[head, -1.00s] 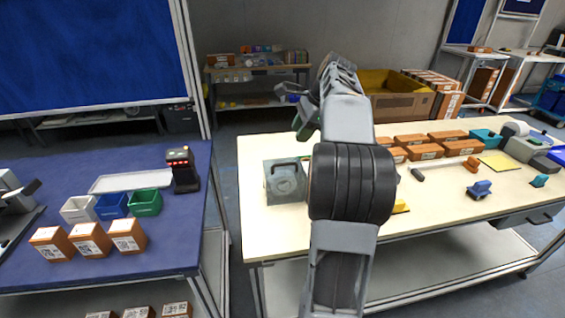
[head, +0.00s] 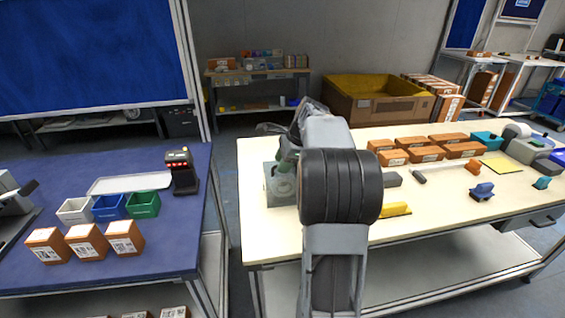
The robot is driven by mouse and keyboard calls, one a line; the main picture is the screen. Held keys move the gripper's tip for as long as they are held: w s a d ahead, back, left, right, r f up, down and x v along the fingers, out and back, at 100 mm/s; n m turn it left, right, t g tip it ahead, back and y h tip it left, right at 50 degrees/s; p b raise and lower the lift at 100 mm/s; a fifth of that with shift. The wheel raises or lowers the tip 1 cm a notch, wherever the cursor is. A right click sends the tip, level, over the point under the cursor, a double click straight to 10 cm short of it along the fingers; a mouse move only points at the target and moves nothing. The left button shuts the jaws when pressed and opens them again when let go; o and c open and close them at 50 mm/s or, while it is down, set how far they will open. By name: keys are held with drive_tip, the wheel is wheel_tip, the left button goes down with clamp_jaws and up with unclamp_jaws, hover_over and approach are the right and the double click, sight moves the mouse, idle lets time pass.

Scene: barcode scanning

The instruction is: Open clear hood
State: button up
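A grey box-shaped device (head: 271,198) stands at the left end of the cream table. A round, pale part shows on its top; I cannot make out a clear hood edge or whether it is raised. My gripper (head: 284,167) points down over the device, with its dark green fingers at or just above the top. The fingers are small and partly hidden by my arm, so I cannot tell if they touch or grip anything. My arm hides the device's right side.
Orange-brown boxes (head: 422,154), a yellow piece (head: 395,209) and a blue tool (head: 482,191) lie on the cream table (head: 440,205) to the right. The blue table (head: 165,235) at left holds small bins (head: 109,207), boxes and a black scanner (head: 182,172).

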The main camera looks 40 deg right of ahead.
clamp_jaws()
idle(0.3)
